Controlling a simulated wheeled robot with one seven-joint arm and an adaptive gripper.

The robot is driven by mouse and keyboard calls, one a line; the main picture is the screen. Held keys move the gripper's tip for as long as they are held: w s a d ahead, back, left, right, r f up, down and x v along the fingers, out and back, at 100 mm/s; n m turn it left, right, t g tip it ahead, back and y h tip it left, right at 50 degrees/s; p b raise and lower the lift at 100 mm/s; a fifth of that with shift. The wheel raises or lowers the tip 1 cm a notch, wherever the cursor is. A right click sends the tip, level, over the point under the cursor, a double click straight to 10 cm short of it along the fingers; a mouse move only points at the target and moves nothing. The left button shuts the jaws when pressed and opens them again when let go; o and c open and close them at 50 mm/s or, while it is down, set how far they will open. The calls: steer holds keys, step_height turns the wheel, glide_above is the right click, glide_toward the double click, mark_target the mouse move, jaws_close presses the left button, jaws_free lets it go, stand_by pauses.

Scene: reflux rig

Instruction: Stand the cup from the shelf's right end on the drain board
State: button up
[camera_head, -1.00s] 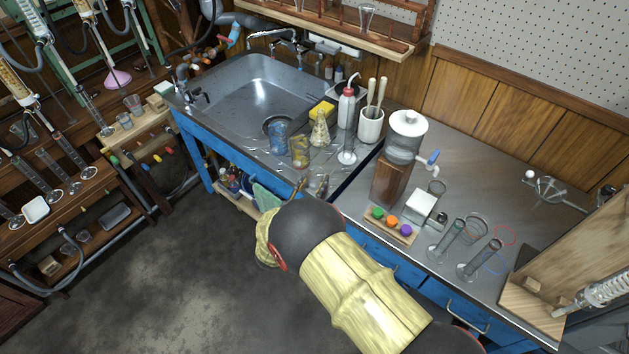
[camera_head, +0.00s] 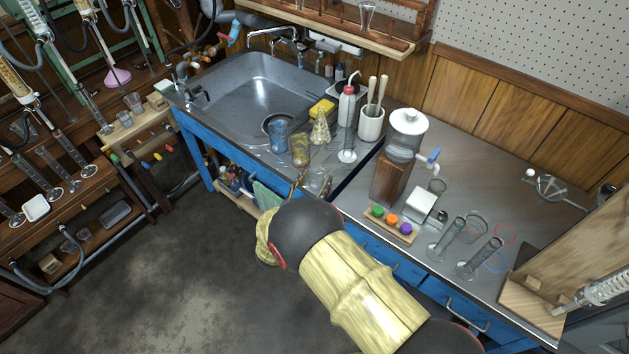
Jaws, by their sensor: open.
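The drain board (camera_head: 328,156) is the ribbed metal area right of the sink. A blue-stained glass (camera_head: 279,136), a yellow-stained glass (camera_head: 300,149), a conical flask (camera_head: 320,128) and a glass cylinder (camera_head: 348,145) stand on it. My gripper (camera_head: 309,184) is open at the board's front edge, mostly hidden behind my arm's dark round joint. A clear, glass-like shape shows between or just behind its fingers; I cannot tell whether it is a cup standing there. The wall shelf (camera_head: 330,27) has a clear tapered glass (camera_head: 367,16) near its right end.
The sink (camera_head: 245,95) lies left of the drain board. A wash bottle (camera_head: 346,105) and a white pot with pestles (camera_head: 371,124) stand behind it. To the right are a dispenser (camera_head: 405,135), a stopper rack (camera_head: 392,224) and two cylinders. The floor at left is clear.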

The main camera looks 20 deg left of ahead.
steer(key=shift+s+f, duration=0.15)
steer(key=v, duration=1.1)
steer(key=shift+s, duration=0.35)
steer(key=shift+a, duration=0.1)
